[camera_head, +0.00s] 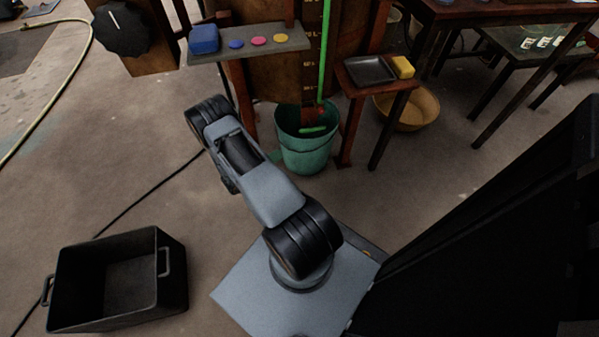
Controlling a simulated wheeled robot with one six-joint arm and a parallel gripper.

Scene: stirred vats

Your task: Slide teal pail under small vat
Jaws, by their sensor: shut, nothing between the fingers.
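The teal pail (306,153) stands upright on the floor at the upper middle. It is at the foot of a brown wooden vat (268,60) with a marked scale and a bright green level tube (325,50). The pail's open mouth faces up, and a bright green patch shows inside it. A reddish part, perhaps an outlet, shows above its far rim. I cannot tell how far under the vat the pail is. My arm reaches up from the lower middle and bends left of the pail. My gripper does not show; it may be hidden behind the arm.
Dark red legs stand on both sides of the pail. A shelf (290,47) holds a blue block and coloured discs. A tan bowl (412,108) sits on the right. A black crate (172,295) and a cable lie on the left. The floor between is clear.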

